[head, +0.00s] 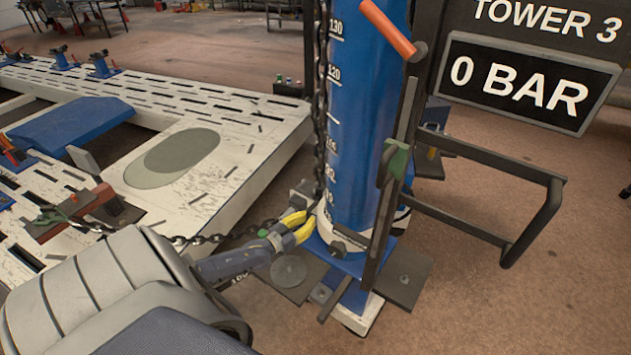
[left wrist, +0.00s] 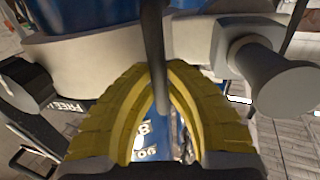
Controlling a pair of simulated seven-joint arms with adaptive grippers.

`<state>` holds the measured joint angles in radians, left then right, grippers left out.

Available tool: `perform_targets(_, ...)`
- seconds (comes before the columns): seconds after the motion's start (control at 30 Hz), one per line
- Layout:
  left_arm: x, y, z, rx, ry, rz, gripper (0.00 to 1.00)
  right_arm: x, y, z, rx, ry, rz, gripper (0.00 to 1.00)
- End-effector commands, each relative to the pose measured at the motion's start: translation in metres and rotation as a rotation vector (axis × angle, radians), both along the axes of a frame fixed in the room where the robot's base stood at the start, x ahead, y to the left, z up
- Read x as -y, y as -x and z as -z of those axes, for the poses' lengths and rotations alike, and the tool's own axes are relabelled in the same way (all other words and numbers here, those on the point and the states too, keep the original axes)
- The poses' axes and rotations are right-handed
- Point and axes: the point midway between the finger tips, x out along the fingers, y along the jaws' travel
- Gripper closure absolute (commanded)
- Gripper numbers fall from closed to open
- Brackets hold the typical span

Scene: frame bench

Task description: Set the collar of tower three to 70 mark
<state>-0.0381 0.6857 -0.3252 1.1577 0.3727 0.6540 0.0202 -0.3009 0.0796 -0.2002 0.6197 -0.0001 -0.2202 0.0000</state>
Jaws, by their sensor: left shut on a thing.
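Tower three is a blue upright column (head: 362,110) with white scale marks. 130 and 120 read clearly near its top; the lower marks are small. A pale collar (head: 335,237) sits around its foot, below the marks I can make out. In the left wrist view the collar (left wrist: 75,52) is a pale band with a grey knob (left wrist: 285,88) at right. My left gripper (head: 297,226), with yellow fingers, is at the collar's left side. In the wrist view its fingers (left wrist: 160,110) close around a thin grey rod (left wrist: 153,60) in front of the collar. My right gripper is out of view.
A sign (head: 530,85) beside the column reads TOWER 3, 0 BAR. A dark chain (head: 321,100) hangs along the column's left. A dark guard rail (head: 480,228) juts out at right. A slotted pale frame bench (head: 220,115) stands at left. Open floor lies at right.

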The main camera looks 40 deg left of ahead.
Motion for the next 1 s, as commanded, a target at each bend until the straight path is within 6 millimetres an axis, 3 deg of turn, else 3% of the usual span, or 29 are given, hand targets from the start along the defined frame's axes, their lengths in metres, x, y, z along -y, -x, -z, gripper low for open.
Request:
perform_targets(0.37,-0.0001,0.0001,-0.0011,0.006,0.003,0.0,1.0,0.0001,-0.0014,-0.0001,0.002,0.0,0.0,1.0)
perform_targets(0.4,-0.0002,0.0,-0.0012,0.006,0.003,0.0,0.84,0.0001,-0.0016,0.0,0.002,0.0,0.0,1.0)
perform_targets(0.6,-0.0006,-0.0002,-0.0012,0.005,0.002,-0.001,0.62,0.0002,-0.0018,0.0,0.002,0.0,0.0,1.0)
perform_targets(1.0,-0.0018,0.0076,-0.0005,0.004,0.001,-0.002,0.62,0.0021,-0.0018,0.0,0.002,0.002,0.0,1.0)
